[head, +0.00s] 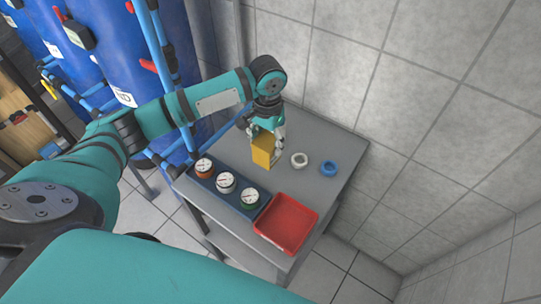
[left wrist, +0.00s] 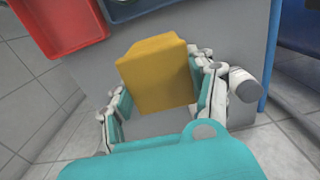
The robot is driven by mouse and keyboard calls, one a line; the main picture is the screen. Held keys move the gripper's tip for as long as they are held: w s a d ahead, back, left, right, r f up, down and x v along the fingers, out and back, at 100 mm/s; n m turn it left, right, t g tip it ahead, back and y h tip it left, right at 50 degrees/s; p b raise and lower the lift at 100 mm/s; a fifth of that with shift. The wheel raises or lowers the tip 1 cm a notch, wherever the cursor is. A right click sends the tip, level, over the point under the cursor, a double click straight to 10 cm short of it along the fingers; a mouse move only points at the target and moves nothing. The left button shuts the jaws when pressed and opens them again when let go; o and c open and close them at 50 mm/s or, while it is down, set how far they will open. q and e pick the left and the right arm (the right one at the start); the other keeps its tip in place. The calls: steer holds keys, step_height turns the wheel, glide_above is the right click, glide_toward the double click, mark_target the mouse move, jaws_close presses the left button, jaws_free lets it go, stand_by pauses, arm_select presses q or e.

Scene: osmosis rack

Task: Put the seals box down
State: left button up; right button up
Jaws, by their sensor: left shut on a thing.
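The seals box is a yellow-orange box (head: 263,149). It is upright in the head view, at the grey table (head: 327,200), behind the row of gauges. My left gripper (head: 266,133) is shut on the box from above, with a finger on either side. In the left wrist view the box (left wrist: 156,75) sits between the two fingers of the gripper (left wrist: 160,100). I cannot tell whether its underside touches the tabletop. My right gripper is in neither view.
A dark tray (head: 213,184) with three dial gauges and a red tray (head: 287,222) stand along the table's front. A white ring (head: 299,160) and a blue ring (head: 328,168) lie right of the box. A tiled wall is behind; blue tanks (head: 120,60) stand left.

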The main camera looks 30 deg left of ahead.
arm_select(q)
steer(key=f, duration=0.3)
steer(key=shift+s, duration=0.25)
steer(key=f, duration=0.1)
steer(key=f+p, duration=0.1)
steer(key=shift+w+f, duration=0.25)
steer(key=shift+f, duration=0.6)
steer(key=o, duration=1.2)
steer(key=shift+s+f, duration=0.1)
steer(key=shift+o, duration=0.2)
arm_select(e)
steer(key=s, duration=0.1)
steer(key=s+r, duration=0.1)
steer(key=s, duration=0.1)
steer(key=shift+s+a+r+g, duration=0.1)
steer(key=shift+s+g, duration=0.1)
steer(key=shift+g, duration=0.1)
